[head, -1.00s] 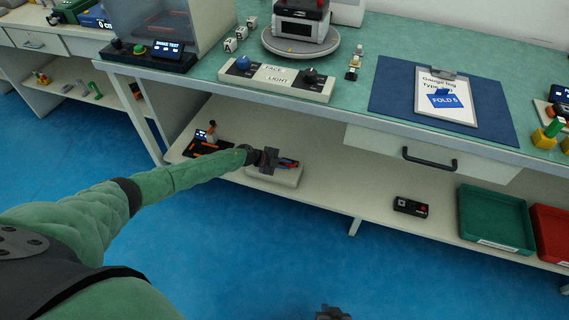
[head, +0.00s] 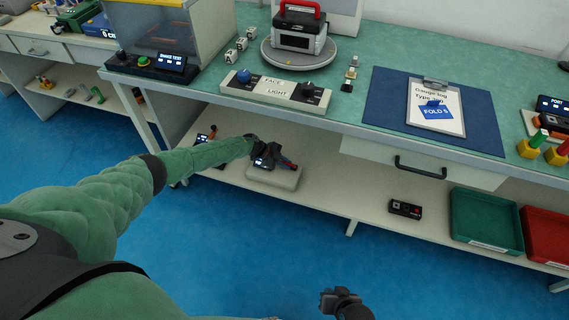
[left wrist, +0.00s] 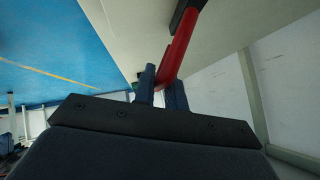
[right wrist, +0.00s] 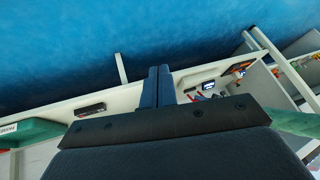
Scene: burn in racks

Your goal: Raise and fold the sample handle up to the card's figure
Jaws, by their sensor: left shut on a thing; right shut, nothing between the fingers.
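A pale block (head: 274,178) on the lower shelf bears a piece with a red handle (head: 289,164). My left gripper (head: 268,158) is at this piece. In the left wrist view the red handle (left wrist: 180,45) passes between the fingers, which are shut on it; its far end is dark. The grip partly hides the piece, and I cannot read its fold angle. My right gripper (head: 328,300) is low over the floor, away from the shelf. Its fingers (right wrist: 157,84) are shut and empty.
On the bench are a turntable (head: 270,54) with a red-handled device (head: 298,28) and a panel with two knobs (head: 276,92). A drawer (head: 395,160) hangs above the shelf. A black control box (head: 405,209), green tray (head: 485,245) and red tray (head: 545,235) occupy its right part.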

